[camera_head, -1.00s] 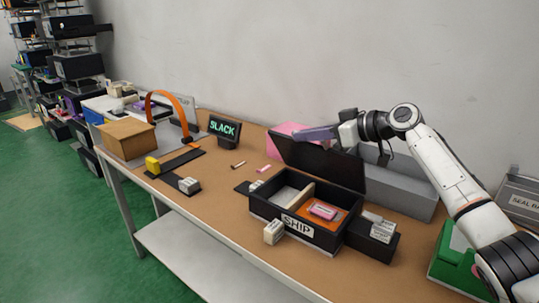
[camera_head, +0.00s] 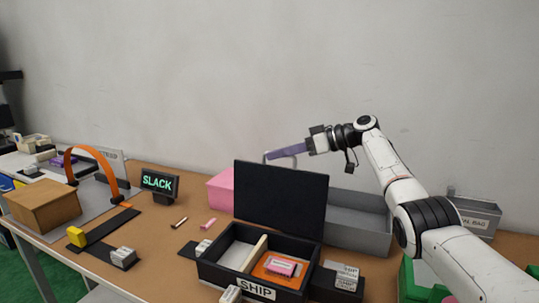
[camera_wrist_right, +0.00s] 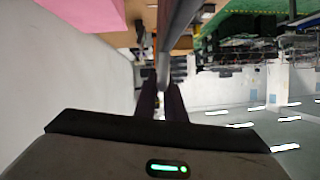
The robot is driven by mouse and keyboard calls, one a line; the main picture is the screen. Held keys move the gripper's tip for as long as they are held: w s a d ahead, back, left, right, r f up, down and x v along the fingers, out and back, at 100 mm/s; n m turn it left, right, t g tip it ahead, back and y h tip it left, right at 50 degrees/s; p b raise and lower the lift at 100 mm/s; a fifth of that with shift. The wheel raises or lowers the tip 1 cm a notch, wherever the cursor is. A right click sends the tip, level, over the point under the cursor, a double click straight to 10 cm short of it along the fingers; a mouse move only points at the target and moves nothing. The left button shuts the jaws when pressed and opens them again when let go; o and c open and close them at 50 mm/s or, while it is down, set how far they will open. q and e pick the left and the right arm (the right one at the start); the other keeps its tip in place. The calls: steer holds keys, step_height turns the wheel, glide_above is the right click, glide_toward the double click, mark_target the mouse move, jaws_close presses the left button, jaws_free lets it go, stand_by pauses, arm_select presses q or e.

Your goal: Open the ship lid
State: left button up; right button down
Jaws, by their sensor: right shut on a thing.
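The ship box (camera_head: 211,271) is a black open box with a "SHIP" label on its front. Its dark lid (camera_head: 280,200) stands up at the back edge, so the inside shows. Inside are a divider and a pink-and-orange item (camera_head: 281,267). My right gripper (camera_head: 278,154) is just above the lid's top edge, at a thin grey handle (camera_head: 265,157). The fingers are shut on this handle; in the right wrist view a grey bar (camera_wrist_right: 178,35) runs between the fingers. My left gripper is in neither view.
A grey open bin (camera_head: 360,222) stands right behind the lid, and a pink box (camera_head: 220,190) behind it on the left. A "SLACK" sign (camera_head: 158,184), an orange arch (camera_head: 82,152) and a cardboard box (camera_head: 42,206) stand further left. The wall is behind.

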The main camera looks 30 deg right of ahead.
steer(key=shift+f, duration=0.3)
steer(key=c, duration=2.1)
jaws_free()
steer(key=shift+w+f, duration=0.1)
steer(key=shift+d, duration=0.1)
steer(key=shift+d+r, duration=0.15)
steer(key=shift+r, duration=0.1)
steer(key=b+v, duration=0.1)
steer(key=v, duration=0.9)
steer(key=shift+f+b, duration=0.1)
steer(key=shift+b, duration=0.3)
